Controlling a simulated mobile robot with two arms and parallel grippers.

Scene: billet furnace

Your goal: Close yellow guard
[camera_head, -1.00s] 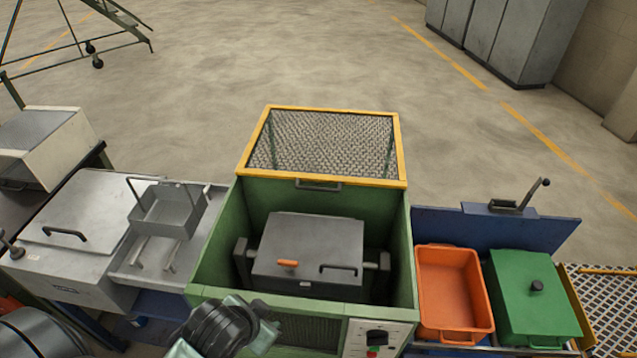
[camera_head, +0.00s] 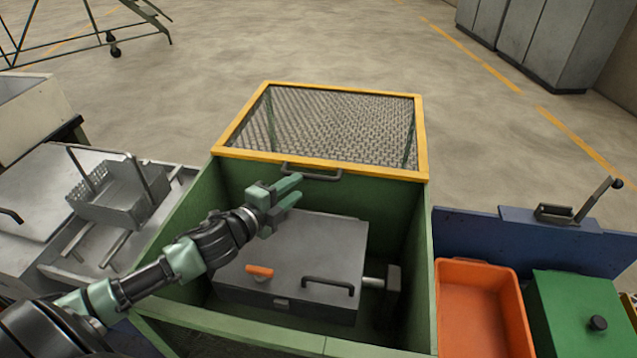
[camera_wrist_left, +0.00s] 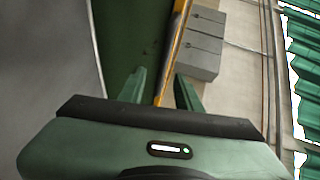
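The yellow guard (camera_head: 223,138) is a yellow frame with wire mesh, raised open at the back of the green furnace housing (camera_head: 416,270). A dark handle (camera_head: 312,173) sits on its front edge. My left gripper (camera_head: 293,190) is over the housing, just below and left of that handle, with its fingers apart and nothing between them. In the left wrist view the two green fingers (camera_wrist_left: 155,90) are apart, with the yellow frame edge (camera_wrist_left: 176,50) beyond them. Contact with the handle does not show. My right gripper is not in view.
Inside the housing lies a grey box (camera_head: 325,248) with an orange knob and a dark handle. A grey basket (camera_head: 118,200) stands on the left bench. An orange tray (camera_head: 482,310) and a green lidded box (camera_head: 580,310) stand at the right. Floor behind the guard is clear.

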